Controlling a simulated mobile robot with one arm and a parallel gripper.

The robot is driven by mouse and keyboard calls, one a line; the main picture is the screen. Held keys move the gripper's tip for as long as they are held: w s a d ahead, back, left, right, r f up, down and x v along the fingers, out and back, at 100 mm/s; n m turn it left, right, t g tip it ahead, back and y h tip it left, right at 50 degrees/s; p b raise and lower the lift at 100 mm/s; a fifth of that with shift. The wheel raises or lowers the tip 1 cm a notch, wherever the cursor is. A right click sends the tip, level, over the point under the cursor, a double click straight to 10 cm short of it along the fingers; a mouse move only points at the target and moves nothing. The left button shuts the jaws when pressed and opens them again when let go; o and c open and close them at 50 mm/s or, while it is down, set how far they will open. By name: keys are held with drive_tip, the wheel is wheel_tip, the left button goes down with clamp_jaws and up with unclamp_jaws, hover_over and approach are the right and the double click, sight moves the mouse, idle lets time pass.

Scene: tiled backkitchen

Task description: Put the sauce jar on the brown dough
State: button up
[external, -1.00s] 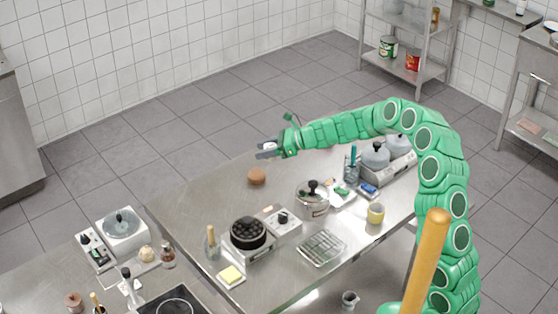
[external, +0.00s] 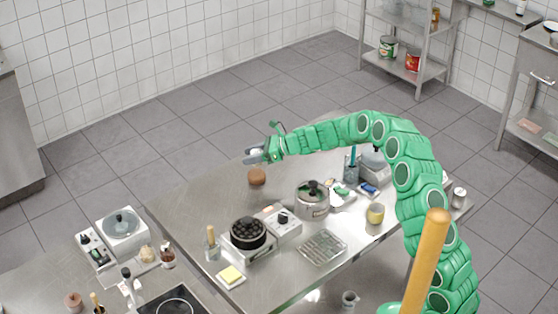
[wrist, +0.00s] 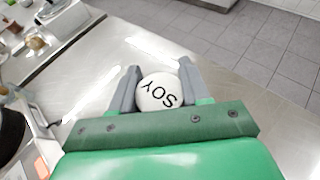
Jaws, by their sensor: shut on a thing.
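The sauce jar (wrist: 157,92) shows in the wrist view as a round white lid marked SOY, between the two grey fingers of my gripper (wrist: 157,78). In the external view my gripper (external: 254,156) is shut on the jar, which is small and pale there. The brown dough (external: 257,177) is a round brown lump on the steel table, near its far left edge. My gripper appears just above the dough in the external picture; the exact height gap cannot be told. The dough does not show in the wrist view, and the jar's body is hidden below its lid.
The steel table (external: 190,200) is bare around the dough. A lidded pot (external: 313,203), a burner with a black pan (external: 247,233), a wire rack (external: 322,247) and a yellow cup (external: 375,213) stand nearer the front and right.

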sight(252, 171)
drive_tip(key=shift+w+a+f, duration=0.15)
drive_tip(key=shift+w+f, duration=0.05)
drive_tip(key=shift+f, duration=1.55)
drive_tip(key=shift+f, duration=0.1)
drive_tip(key=o, duration=1.1)
drive_tip(key=v, duration=1.2)
